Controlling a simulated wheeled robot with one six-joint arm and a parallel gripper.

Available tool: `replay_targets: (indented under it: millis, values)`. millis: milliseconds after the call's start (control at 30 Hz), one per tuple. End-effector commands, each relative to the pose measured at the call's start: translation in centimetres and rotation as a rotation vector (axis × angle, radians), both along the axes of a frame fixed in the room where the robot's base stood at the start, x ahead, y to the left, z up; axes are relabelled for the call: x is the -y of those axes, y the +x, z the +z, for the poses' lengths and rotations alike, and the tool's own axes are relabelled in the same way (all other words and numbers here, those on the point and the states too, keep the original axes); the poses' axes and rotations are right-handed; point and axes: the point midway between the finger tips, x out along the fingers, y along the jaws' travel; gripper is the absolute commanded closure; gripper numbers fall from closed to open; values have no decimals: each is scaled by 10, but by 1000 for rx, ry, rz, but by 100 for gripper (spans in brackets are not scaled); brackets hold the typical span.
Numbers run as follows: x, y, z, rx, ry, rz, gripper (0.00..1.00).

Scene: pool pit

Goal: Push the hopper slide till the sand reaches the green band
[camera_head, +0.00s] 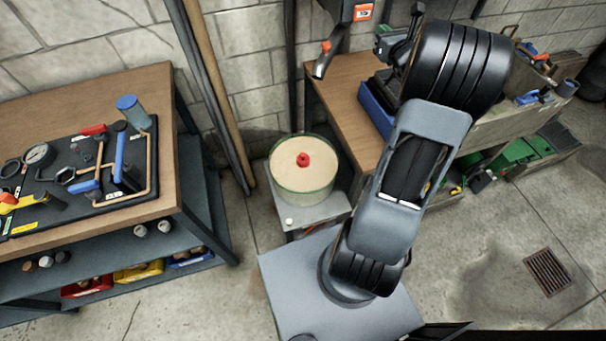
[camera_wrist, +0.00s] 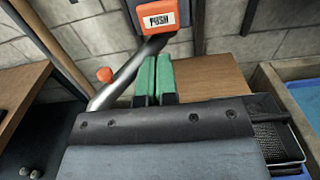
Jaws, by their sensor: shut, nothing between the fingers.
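The hopper (camera_head: 343,12) hangs by the wall with an orange part bearing a label; the wrist view shows this orange slide (camera_wrist: 158,20), marked PUSH. A grey spout (camera_wrist: 130,75) with an orange knob slopes down from it. Below stands a round clear tank (camera_head: 303,182) with pale sand (camera_head: 290,155) and a red knob in the middle. A greenish edge rings the tank; I cannot tell how the sand level sits against the band. My gripper (camera_wrist: 153,78) has green fingers, shut and empty, just below the orange slide in the picture; contact cannot be told.
A wooden bench (camera_head: 345,95) stands behind my arm, with a blue bin (camera_head: 376,108). At left, a workbench (camera_head: 95,95) holds a black tool board (camera_head: 75,165). Poles (camera_head: 212,90) lean on the block wall. A floor drain (camera_head: 548,272) lies at right; the floor around it is clear.

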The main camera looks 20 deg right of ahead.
Motion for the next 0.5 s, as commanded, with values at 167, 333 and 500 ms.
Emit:
replay_targets:
  millis: [167,333,500]
  values:
    - [0,0,0,0,0,0,100]
    - [0,-7,3,-3,1,-1,100]
    - [-3,-33,4,-5,2,0,100]
